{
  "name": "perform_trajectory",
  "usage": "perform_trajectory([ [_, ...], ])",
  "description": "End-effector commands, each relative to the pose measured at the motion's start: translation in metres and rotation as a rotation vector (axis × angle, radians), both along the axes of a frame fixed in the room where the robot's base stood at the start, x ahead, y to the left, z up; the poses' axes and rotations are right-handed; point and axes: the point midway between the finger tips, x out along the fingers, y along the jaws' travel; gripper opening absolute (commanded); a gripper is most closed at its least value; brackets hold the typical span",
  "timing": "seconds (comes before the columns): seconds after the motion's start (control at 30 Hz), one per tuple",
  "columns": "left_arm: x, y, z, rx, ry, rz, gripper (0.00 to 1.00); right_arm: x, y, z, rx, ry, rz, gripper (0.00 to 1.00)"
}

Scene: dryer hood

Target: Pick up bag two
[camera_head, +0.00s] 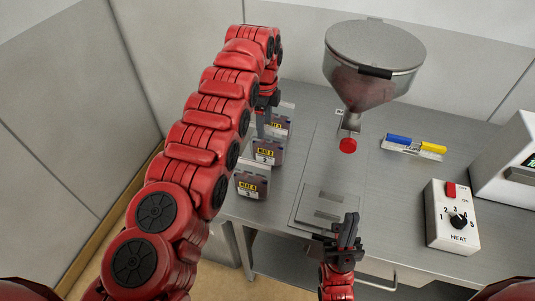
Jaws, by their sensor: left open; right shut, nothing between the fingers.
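Three dark bags with yellow labels stand in a row along the table's left side. The middle bag (267,152) appears to carry a "2" under its heat line, so I take it as bag two. The far bag (281,125) is partly hidden by my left arm, and the near bag (251,186) seems to be marked "3". My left gripper (262,124) is open and points down just behind the middle bag, beside the far one; its fingers are partly hidden by my arm. My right gripper (348,232) is shut and empty near the table's front edge.
A metal hopper (368,75) with a red knob (348,146) stands at the back. A grey plate (325,208) lies on the table (395,190). A tray with blue and yellow pieces (414,145), a heat dial box (453,217) and a white device (510,165) are at right.

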Motion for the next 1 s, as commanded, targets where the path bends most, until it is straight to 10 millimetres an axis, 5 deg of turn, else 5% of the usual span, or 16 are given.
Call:
perform_trajectory([
  [0.13,-0.002,-0.001,-0.015,0.001,0.001,0.002,0.69,0.0,0.0,-0.016,0.0,0.0,0.0,0.0],
  [0.37,-0.007,-0.009,-0.033,0.001,0.003,-0.001,0.69,0.0,0.0,0.006,0.0,0.0,0.0,0.0],
  [0.7,-0.006,-0.009,-0.047,0.001,0.002,0.0,0.69,0.0,0.0,0.007,0.0,0.0,0.0,0.0],
  [1.0,-0.006,-0.009,-0.047,0.001,0.002,0.0,0.16,0.0,0.0,0.007,0.0,0.001,0.0,0.0],
])
